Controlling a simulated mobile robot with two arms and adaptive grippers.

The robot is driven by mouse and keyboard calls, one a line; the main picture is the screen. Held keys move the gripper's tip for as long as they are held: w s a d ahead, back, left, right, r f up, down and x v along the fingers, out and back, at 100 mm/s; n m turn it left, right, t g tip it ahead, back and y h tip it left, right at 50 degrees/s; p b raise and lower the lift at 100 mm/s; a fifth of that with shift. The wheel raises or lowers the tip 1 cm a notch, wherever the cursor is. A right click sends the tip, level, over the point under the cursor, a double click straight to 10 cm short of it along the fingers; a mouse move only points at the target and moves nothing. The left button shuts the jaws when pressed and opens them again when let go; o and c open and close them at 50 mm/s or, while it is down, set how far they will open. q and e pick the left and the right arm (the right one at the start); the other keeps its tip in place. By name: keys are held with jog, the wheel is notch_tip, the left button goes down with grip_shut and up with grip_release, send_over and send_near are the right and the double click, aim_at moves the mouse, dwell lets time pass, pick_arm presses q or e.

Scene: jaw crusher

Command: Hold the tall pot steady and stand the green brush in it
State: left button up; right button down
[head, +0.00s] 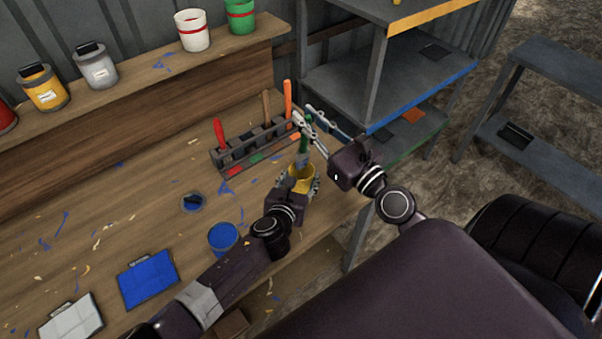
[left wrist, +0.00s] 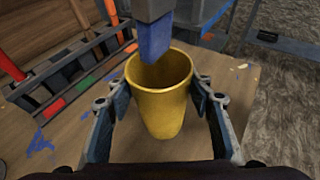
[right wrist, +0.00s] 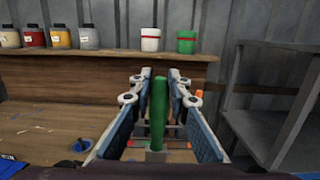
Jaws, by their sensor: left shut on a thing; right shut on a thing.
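The tall yellow pot (left wrist: 160,100) stands on the wooden bench between the fingers of my left gripper (left wrist: 160,110), which is shut on its sides. In the head view the pot (head: 301,181) is partly hidden by my left gripper (head: 297,190). My right gripper (right wrist: 155,115) is shut on the green handle of the brush (right wrist: 158,110). In the head view the green brush (head: 305,140) hangs upright above the pot. In the left wrist view its blue bristles (left wrist: 155,42) are over the pot's mouth, near the far rim; I cannot tell whether they touch it.
A rack (head: 250,150) with several coloured slots holds red, brown and orange handled tools behind the pot. A blue pot (head: 222,237) stands left of my left gripper. A shelf unit (head: 390,75) is close on the right, beyond the bench edge.

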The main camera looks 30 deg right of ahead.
jog(key=shift+w+a+f, duration=0.1)
jog(key=shift+f, duration=4.65)
jog(key=c, duration=1.8)
grip_release()
jog(key=shift+o, duration=0.2)
send_near(306, 149)
jog(key=shift+s, duration=1.25)
